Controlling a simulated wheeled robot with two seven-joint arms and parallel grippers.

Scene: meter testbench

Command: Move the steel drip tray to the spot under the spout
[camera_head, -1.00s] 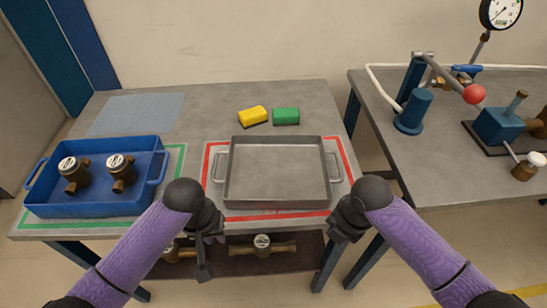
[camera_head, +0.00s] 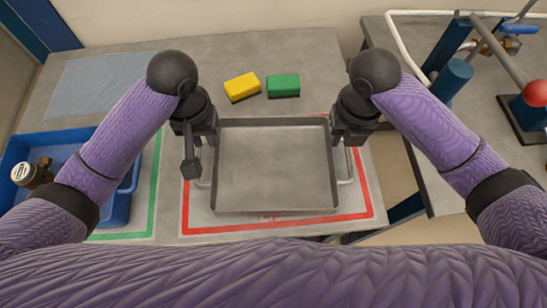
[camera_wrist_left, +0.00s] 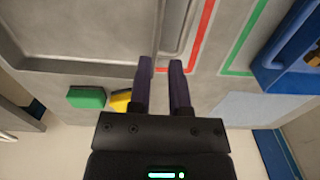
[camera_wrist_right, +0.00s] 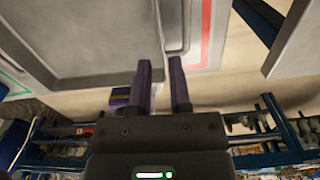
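The steel drip tray (camera_head: 275,165) is an empty, shallow grey pan with a bar handle on each side. It sits flat inside the red outline on the bench. My left gripper (camera_head: 195,145) is at its left handle and my right gripper (camera_head: 352,140) is at its right handle. In the left wrist view, the fingers (camera_wrist_left: 161,85) are apart, with the handle (camera_wrist_left: 177,40) running towards the gap between them. In the right wrist view, the fingers (camera_wrist_right: 161,85) are also apart, with the handle (camera_wrist_right: 172,25) in line with the gap. I cannot clearly make out the spout.
A blue bin (camera_head: 118,208) with a brass meter (camera_head: 32,173) stands at the left, partly behind my left arm. Yellow (camera_head: 242,87) and green (camera_head: 283,86) sponges lie behind the tray. A second bench (camera_head: 490,165) with pipework stands right, across a gap.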

